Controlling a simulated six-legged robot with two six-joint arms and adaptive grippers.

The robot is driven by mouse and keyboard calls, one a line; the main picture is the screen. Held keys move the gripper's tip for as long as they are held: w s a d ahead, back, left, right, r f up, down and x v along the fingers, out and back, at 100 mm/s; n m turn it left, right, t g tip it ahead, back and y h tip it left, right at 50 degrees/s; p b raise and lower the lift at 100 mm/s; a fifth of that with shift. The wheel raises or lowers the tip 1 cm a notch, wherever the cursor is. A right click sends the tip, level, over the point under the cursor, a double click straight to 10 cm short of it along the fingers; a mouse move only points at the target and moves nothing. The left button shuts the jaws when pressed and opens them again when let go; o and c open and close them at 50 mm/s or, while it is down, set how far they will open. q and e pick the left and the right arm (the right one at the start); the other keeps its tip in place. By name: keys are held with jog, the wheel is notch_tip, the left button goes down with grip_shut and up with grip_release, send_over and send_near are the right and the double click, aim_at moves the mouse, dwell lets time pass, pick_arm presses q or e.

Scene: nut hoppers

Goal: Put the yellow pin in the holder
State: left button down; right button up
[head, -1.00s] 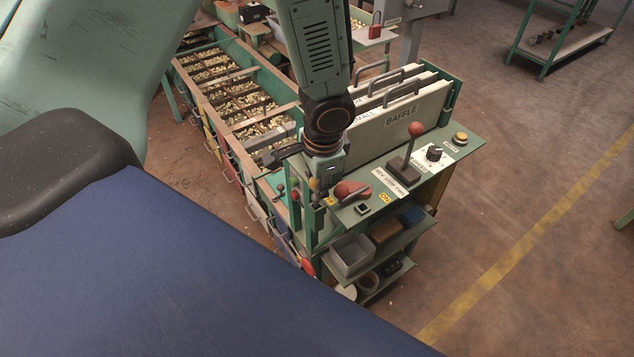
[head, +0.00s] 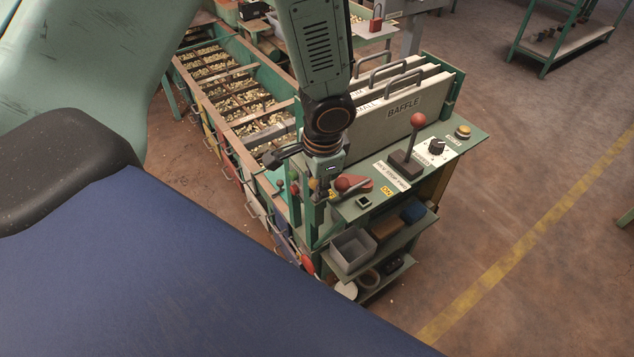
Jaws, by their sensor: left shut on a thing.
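My left gripper (head: 319,187) hangs from the arm that comes in from the top, over the near left corner of the green control bench (head: 374,215). It is shut on the yellow pin, whose small dull yellow knob (head: 314,184) shows at the fingertips. The rest of the pin is too small and covered to make out. Two small knobs, one red (head: 280,184) and one darker red (head: 294,187), stand just left of the gripper. I cannot make out the holder clearly. My right gripper is not in view.
A red handle (head: 354,185) lies just right of the gripper. Hoppers of nuts (head: 235,95) run back left. A grey bin (head: 352,248) sits on a lower shelf.

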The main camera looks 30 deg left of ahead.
pick_arm(q)
jog(key=c, duration=1)
grip_release()
jog(key=shift+o, duration=0.2)
notch_tip(320, 180, up, 12)
jog(key=s+d, duration=0.1)
jog(key=shift+d, duration=0.35)
jog(key=shift+s+f, duration=0.1)
